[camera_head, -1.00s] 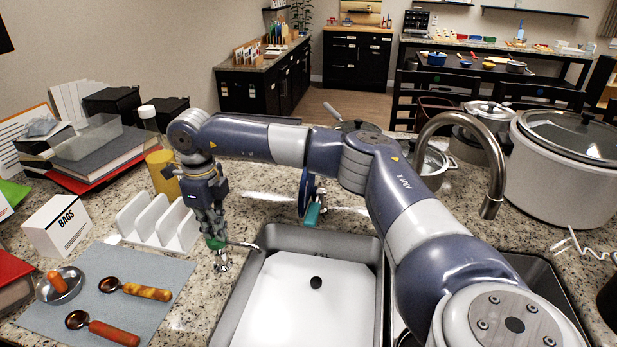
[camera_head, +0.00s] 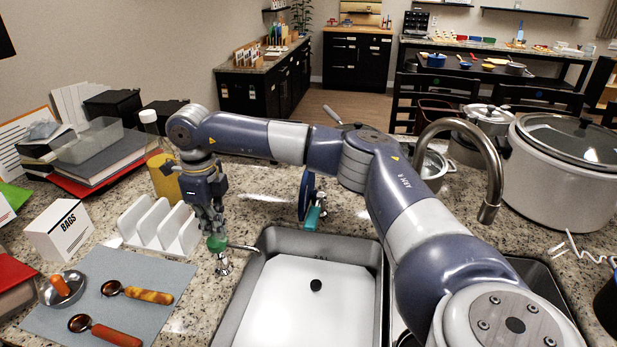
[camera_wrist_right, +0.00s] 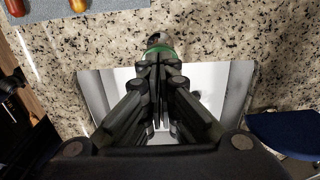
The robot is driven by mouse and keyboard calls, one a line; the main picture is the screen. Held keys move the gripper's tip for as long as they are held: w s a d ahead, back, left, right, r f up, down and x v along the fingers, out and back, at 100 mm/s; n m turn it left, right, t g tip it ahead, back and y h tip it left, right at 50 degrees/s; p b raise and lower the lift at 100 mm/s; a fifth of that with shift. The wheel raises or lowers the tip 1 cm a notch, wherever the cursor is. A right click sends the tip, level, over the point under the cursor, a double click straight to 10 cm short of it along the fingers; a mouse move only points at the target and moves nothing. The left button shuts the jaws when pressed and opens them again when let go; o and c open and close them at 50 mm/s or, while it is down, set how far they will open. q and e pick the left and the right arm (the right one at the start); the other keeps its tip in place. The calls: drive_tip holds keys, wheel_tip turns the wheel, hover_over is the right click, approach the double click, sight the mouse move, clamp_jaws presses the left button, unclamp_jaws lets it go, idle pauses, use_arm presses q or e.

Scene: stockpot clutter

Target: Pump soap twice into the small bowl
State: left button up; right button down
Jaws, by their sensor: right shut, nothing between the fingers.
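The soap pump (camera_head: 217,243) has a green collar and a thin metal spout pointing right toward the sink. It stands on the counter at the sink's left edge. My right gripper (camera_head: 212,229) is shut and empty, pointing down just over the pump head. In the right wrist view the green collar (camera_wrist_right: 158,50) shows just past my fingertips (camera_wrist_right: 158,62); whether they touch is unclear. A small metal bowl (camera_head: 50,296) with an orange piece in it sits on the grey-blue mat at the lower left. My left gripper is out of view.
Two dark spoons with coloured handles (camera_head: 148,295) lie on the mat (camera_head: 178,278). The sink (camera_head: 300,300) is to the right, beside a curved faucet (camera_head: 490,165).

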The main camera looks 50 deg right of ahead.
sight(217, 241)
drive_tip(key=shift+f, duration=0.1)
drive_tip(key=shift+f+b, duration=1.3)
drive_tip(key=shift+f, duration=0.7)
drive_tip(key=shift+r+p, duration=1.35)
drive_tip(key=shift+r, duration=0.8)
drive_tip(key=shift+r, duration=0.1)
wheel_tip(217, 241, up, 6)
drive_tip(key=p, duration=0.3)
drive_tip(key=shift+p, duration=0.4)
drive_tip(key=shift+f, duration=0.2)
